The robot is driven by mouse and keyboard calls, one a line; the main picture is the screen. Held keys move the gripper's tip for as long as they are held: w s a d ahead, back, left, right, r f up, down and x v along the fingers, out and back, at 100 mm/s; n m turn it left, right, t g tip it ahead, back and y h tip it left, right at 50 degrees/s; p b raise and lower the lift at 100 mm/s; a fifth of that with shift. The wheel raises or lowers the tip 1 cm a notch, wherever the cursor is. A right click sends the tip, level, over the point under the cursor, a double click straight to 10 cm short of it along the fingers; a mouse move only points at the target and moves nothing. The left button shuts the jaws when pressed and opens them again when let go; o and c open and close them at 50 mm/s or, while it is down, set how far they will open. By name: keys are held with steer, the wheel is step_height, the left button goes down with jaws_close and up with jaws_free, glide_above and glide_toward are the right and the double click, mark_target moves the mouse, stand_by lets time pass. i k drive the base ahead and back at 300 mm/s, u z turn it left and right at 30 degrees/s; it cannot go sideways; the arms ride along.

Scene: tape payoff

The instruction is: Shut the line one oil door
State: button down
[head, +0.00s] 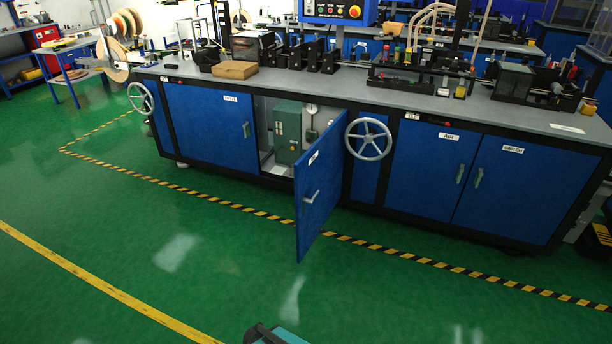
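One blue cabinet door (320,192) stands wide open, swung out toward me from the front of the long bench. Its hinge side is at the right, next to a handwheel, and its free edge points toward me over the floor. The door has a grey handle (311,197) and a small white label that is too slanted to read. Behind it the open compartment shows a green-grey box (288,132), partly hidden by the door. My gripper is not in view; only a teal and black part, probably of my arm, shows at the bottom edge.
Closed blue doors flank the opening, including one labelled AIR (433,170). Grey handwheels stick out at the right of the opening (368,139) and at the bench's left end (141,98). A black-yellow floor stripe (400,251) runs along the bench. The green floor in front is clear.

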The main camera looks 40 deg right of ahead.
mark_target(320, 167)
steer(key=z, duration=0.1)
steer(key=i, duration=0.95)
steer(key=u, duration=0.05)
